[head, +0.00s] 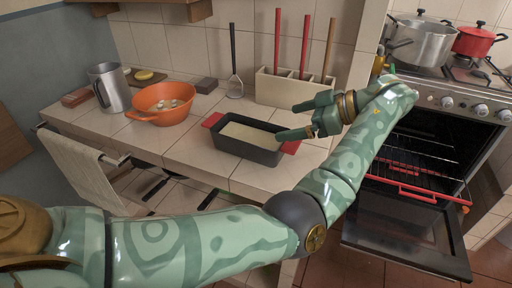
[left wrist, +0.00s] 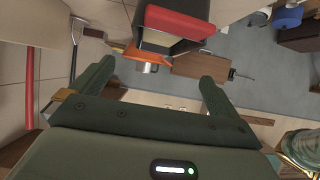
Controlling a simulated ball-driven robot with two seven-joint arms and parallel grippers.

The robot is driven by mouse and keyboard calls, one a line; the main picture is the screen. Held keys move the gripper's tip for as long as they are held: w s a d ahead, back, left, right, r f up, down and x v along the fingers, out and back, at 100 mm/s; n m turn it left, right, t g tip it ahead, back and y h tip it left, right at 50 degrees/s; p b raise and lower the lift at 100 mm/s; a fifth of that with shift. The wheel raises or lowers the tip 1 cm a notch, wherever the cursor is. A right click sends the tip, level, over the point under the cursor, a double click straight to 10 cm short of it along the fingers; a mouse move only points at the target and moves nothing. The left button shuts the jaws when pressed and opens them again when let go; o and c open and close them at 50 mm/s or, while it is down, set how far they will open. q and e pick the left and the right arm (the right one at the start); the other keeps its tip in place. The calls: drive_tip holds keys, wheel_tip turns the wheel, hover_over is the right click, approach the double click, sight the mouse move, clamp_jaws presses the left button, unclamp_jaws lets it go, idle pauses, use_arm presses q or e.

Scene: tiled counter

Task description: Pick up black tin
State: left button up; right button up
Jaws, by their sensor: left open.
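The black tin (head: 250,152) is a rectangular loaf tin with red end handles and a pale filling, sitting level on the tiled counter. My left gripper (head: 289,121) is open and empty, just above and to the right of the tin, near its right red handle. In the left wrist view the tin's red handle (left wrist: 178,22) shows at the top, ahead of the two spread fingers of the left gripper (left wrist: 155,72). The fingers look apart from the handle. My right gripper is not in view.
An orange colander (head: 160,104) and a metal jug (head: 112,88) stand to the left. A beige utensil holder (head: 290,90) with long-handled tools stands behind the gripper. The oven (head: 410,215) on the right is open, with pots on the stove.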

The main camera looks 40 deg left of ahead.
use_arm(q)
drive_tip(key=b, duration=0.2)
approach(240, 133)
drive_tip(key=shift+w+d, duration=0.25)
drive_tip(key=shift+d, duration=0.35)
drive_tip(key=shift+s+a+f, duration=0.1)
drive_tip(key=shift+s+a, duration=0.1)
drive_tip(key=shift+a, duration=0.35)
drive_tip(key=b+x, duration=0.1)
drive_tip(key=x, duration=0.4)
drive_tip(key=shift+a, duration=0.1)
drive_tip(key=c, duration=1)
drive_tip(key=shift+c, duration=0.4)
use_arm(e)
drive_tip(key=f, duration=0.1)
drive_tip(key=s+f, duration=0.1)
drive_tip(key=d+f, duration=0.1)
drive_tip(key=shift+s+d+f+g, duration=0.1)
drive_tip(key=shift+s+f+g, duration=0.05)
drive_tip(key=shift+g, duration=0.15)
